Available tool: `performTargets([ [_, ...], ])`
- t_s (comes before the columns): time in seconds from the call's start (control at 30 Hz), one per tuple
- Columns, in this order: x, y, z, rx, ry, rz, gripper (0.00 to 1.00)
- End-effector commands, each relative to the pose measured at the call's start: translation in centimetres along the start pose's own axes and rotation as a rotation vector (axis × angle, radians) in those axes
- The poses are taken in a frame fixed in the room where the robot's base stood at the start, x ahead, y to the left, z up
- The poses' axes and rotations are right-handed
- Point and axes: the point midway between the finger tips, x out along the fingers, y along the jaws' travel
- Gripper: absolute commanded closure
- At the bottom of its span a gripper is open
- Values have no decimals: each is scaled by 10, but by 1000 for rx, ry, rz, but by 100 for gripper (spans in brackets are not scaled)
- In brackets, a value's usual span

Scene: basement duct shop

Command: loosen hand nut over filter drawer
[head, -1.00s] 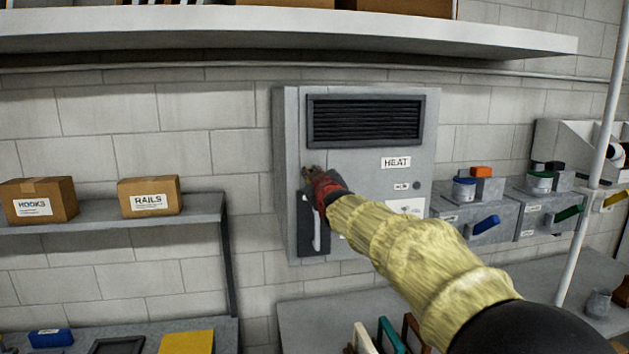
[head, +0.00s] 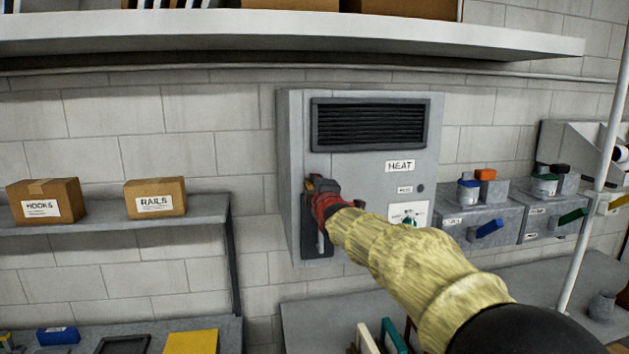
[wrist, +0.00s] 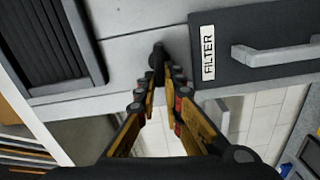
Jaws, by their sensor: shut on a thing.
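The filter drawer is a dark panel with a light bar handle at the lower left of the grey heat cabinet (head: 370,110); it shows in the head view (head: 318,246), partly behind my gripper. In the wrist view the drawer (wrist: 265,60) carries a FILTER label and appears turned sideways. The hand nut (wrist: 157,55) is a small dark knob on the cabinet face beside the drawer's labelled end. My gripper (wrist: 160,80) is shut on the nut, its fingertips on both sides of it. In the head view my gripper (head: 320,186) hides the nut.
A vent grille (head: 368,125) is above, and a dial plate (head: 409,213) sits right of my gripper. A shelf (head: 110,215) with boxes is at left. Grey bins (head: 480,222) and a pale pole (head: 590,200) are at right.

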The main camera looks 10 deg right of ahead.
Motion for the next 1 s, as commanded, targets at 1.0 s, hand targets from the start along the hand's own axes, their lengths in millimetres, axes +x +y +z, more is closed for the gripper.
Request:
performTargets([
  [1.0,0,-4,0,-147,1,-3,83],
])
